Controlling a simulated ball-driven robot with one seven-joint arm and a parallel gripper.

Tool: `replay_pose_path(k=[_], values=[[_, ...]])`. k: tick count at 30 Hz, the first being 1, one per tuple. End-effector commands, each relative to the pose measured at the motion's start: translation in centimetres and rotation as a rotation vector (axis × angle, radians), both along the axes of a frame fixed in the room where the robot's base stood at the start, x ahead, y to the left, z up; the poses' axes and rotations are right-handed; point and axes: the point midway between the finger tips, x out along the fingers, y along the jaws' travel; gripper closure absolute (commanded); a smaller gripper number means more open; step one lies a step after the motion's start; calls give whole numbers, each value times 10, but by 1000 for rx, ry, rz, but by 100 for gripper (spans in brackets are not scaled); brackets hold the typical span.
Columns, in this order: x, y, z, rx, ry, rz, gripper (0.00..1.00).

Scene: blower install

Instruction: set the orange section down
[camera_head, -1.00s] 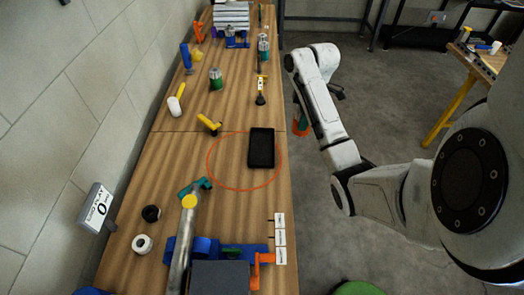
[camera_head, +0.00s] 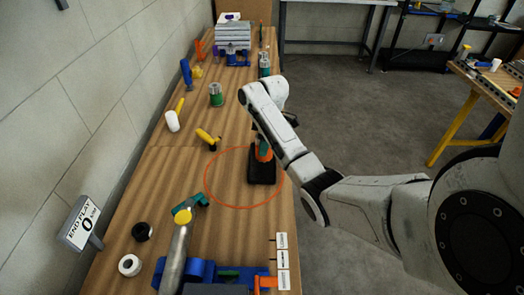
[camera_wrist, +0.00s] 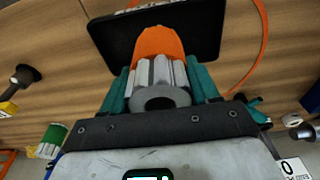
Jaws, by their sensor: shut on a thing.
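The orange section (camera_wrist: 158,43) is between the teal fingers of my gripper (camera_wrist: 160,78), with a grey ribbed part and a round grey end on the near side. In the head view the orange section (camera_head: 264,152) shows just below my arm's end, over the black tray (camera_head: 262,174). In the wrist view the black tray (camera_wrist: 203,28) lies behind and beneath the orange tip. My gripper is shut on the orange section. I cannot tell whether the section touches the tray. My arm hides part of the tray's far end.
An orange ring (camera_head: 226,206) is marked on the wooden bench (camera_head: 225,235) around the tray's left side. A yellow-and-black tool (camera_head: 207,137) lies to the left. A metal tube (camera_head: 176,252) and blue fixture stand at the near end.

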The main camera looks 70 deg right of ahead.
Motion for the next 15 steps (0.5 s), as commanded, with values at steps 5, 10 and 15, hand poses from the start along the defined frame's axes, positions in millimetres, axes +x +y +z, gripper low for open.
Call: replay_pose_path(k=[5,10,15], values=[[5,1,-17,1,3,-1,77],[5,1,-35,-2,2,0,77],[6,0,-37,-3,-1,0,77]])
